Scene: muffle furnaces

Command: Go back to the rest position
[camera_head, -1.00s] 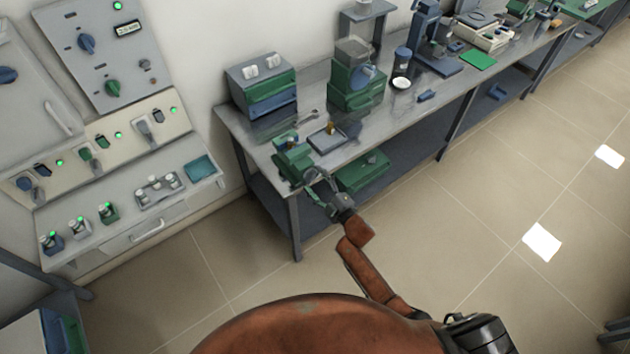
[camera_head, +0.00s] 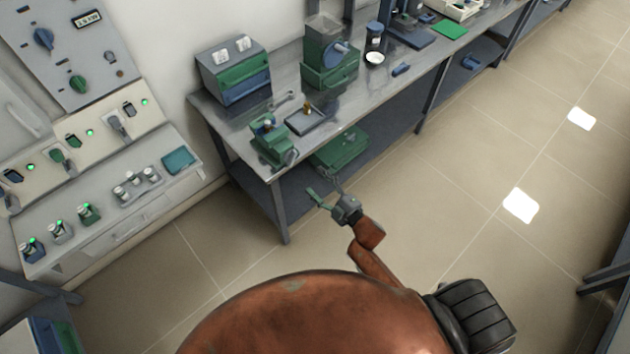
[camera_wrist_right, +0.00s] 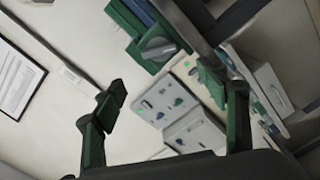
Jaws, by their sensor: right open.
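My right gripper (camera_head: 324,193) is in the middle of the head view, in front of the workbench's (camera_head: 226,118) front edge and over the floor. Its two green fingers are spread apart with nothing between them. In the right wrist view the same open fingers (camera_wrist_right: 170,105) frame the wall and a furnace panel in the distance. It touches nothing that I can see. My left gripper is in neither view.
A green device (camera_head: 271,146) stands at the bench's near corner, close to my right gripper. A green box (camera_head: 341,149) sits on the lower shelf. A control console (camera_head: 100,215) stands at the left. The tiled floor (camera_head: 440,210) at the right is clear.

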